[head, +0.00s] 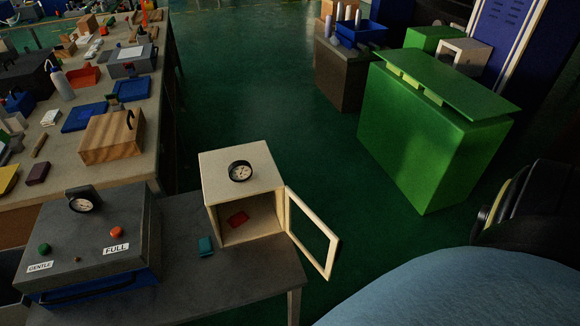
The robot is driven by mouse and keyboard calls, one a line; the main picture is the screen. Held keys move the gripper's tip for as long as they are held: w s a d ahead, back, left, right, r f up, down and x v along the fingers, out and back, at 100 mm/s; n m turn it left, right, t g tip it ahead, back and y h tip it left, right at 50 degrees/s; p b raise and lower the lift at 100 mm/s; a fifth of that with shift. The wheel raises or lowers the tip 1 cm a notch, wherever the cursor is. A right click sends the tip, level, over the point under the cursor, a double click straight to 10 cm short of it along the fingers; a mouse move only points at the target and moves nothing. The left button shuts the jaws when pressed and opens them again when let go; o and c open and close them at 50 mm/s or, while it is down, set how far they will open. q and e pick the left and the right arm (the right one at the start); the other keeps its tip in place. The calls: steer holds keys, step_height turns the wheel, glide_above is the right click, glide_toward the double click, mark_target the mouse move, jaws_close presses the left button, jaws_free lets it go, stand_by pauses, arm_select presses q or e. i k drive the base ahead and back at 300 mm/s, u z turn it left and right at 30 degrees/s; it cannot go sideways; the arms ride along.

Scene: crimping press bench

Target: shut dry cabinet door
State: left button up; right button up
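The dry cabinet (222,172) is a cream box with a round dial (240,171) on its top. It stands at the back right of the dark grey bench (205,290). Its framed door (331,262) is hinged on the right side of the opening and stands wide open, swung out past the bench's right edge. A red item (238,219) lies inside the cabinet. Neither of my grippers shows in the head view.
A grey press (95,237) with GENTLE and FULL labels stands left of the cabinet. A small teal block (206,246) lies between them. A cluttered table (110,180) is at the left. A green cabinet (425,135) stands at the right. Green floor lies clear between.

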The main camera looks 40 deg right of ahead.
mark_target(336, 244)
steer(key=u, duration=2.5)
steer(key=k, duration=1.95)
steer(key=z, duration=1.75)
steer(key=i, duration=0.45)
